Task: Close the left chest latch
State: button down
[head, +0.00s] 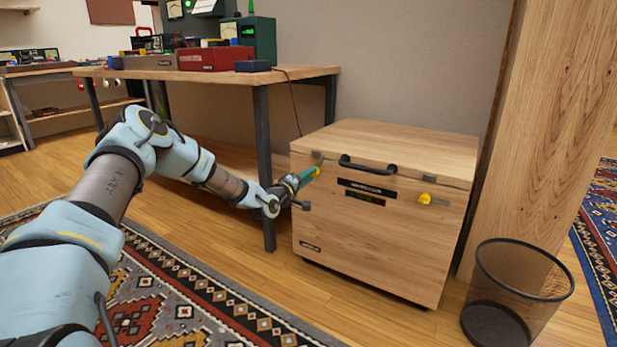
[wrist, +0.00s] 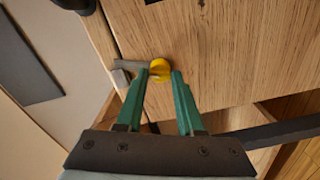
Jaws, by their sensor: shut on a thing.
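The wooden chest (head: 375,235) stands on the floor with its lid (head: 400,148) down. The left latch, near the lid seam at the front's left end, is mostly hidden by my gripper in the head view. In the wrist view its yellow knob (wrist: 160,67) and grey metal arm (wrist: 124,73) show; the arm runs from the knob toward the lid seam. My gripper (wrist: 160,74) has its green fingers shut on the yellow knob, one on each side. It also shows in the head view (head: 311,174). Whether the latch is fully engaged cannot be told.
The right latch (head: 426,199) has a yellow knob and lies sideways. A black handle (head: 368,164) is on the chest front. A workbench (head: 205,75) stands left, its leg (head: 264,165) near my forearm. A mesh bin (head: 515,295) and wooden post (head: 545,130) are at right.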

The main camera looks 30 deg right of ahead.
jog(key=shift+n, duration=1.9)
jog(key=c, duration=0.5)
grip_release()
jog(key=p+v, duration=0.2)
jog(key=v, duration=0.9)
jog(key=shift+p, duration=0.4)
